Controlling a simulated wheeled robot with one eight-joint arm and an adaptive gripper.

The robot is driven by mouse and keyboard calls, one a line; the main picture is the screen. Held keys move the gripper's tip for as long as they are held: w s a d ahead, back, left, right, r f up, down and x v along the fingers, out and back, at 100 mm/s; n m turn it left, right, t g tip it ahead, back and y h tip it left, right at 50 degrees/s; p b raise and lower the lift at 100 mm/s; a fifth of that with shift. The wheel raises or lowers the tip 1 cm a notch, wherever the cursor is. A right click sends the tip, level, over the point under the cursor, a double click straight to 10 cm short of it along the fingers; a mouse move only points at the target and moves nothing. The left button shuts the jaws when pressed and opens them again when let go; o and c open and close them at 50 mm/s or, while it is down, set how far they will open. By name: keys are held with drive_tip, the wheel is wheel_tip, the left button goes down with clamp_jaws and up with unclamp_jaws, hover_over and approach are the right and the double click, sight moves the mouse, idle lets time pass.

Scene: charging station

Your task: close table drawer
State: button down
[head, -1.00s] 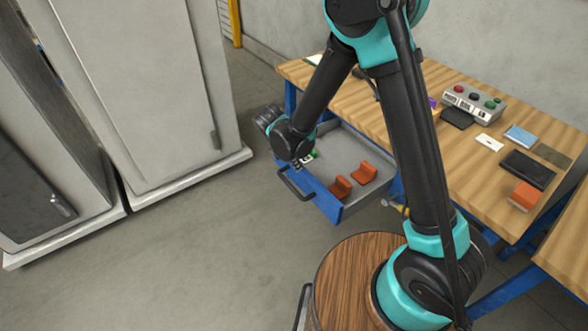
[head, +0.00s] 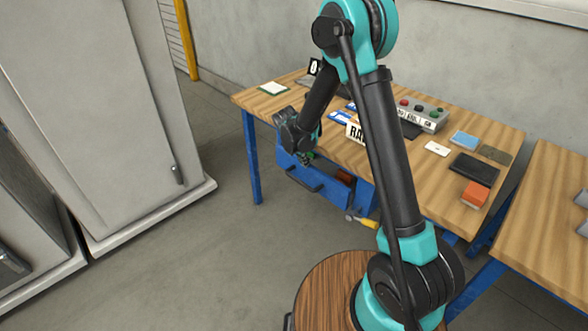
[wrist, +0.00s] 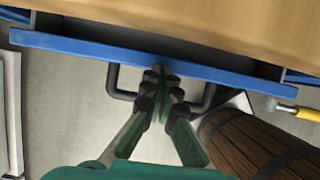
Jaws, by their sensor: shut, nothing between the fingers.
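The table drawer's blue front (head: 325,188) shows below the table edge in the head view. The drawer is open only a little, and part of an orange-brown item (head: 345,176) shows through the gap. In the wrist view the blue front edge (wrist: 225,75) runs across just below the wooden tabletop. The dark handle (wrist: 118,95) sticks out from it; it also shows in the head view (head: 303,180). My gripper (wrist: 158,72) is shut and empty, its fingertips at the drawer front between the handle's two ends. I cannot tell whether they touch it.
The wooden table (head: 405,165) holds a button box (head: 420,115), a black pad (head: 474,168) and an orange block (head: 475,193). A yellow-handled tool (head: 362,221) is by the drawer's right side. A grey cabinet (head: 100,110) stands left, with clear floor between.

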drive_tip(key=shift+w+d, duration=0.6)
drive_tip(key=shift+w, duration=0.15)
